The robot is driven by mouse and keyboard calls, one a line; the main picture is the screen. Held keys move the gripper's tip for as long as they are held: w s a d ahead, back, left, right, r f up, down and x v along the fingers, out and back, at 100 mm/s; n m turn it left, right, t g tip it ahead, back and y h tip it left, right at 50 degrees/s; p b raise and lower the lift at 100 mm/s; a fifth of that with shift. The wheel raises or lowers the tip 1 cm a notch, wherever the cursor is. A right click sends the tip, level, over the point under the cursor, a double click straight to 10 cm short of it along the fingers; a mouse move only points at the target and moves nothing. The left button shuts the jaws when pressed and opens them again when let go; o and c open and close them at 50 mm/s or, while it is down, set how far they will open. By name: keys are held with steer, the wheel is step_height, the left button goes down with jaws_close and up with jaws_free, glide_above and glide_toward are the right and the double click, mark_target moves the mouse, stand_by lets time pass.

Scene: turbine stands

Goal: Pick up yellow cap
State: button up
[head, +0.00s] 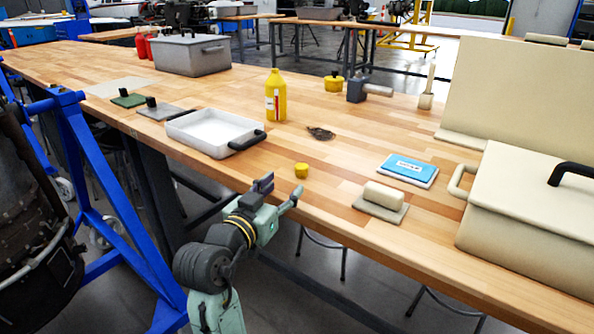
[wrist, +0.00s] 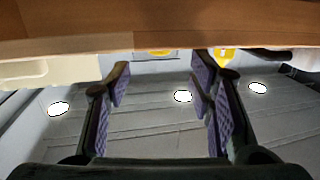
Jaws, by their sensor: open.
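The small yellow cap (head: 301,170) sits upright on the wooden table near its front edge in the head view. My gripper (head: 279,190) is open and empty, at the table's front edge, just left of and nearer than the cap. In the wrist view the open fingers (wrist: 162,80) with purple pads have nothing between them. The table edge (wrist: 150,28) fills the top of that view. A yellow patch (wrist: 155,53) shows just under that edge; I cannot tell if it is the cap.
A white tray (head: 213,135) with a black handle stands to the left. To the right are a blue booklet (head: 408,168), a beige block (head: 383,194) and a big beige box (head: 530,215).

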mark_target(299, 169)
steer(key=x, duration=0.3)
steer(key=shift+w+p, duration=0.2)
steer(key=shift+p, duration=0.1)
steer(key=w, duration=0.1)
steer(key=w+d+p, duration=0.2)
steer(key=shift+w+r, duration=0.35)
steer(key=shift+r, duration=0.05)
steer(key=shift+w+d+f, duration=0.2)
steer(key=shift+w, duration=0.35)
steer(key=shift+c, duration=0.5)
steer(key=c, duration=0.8)
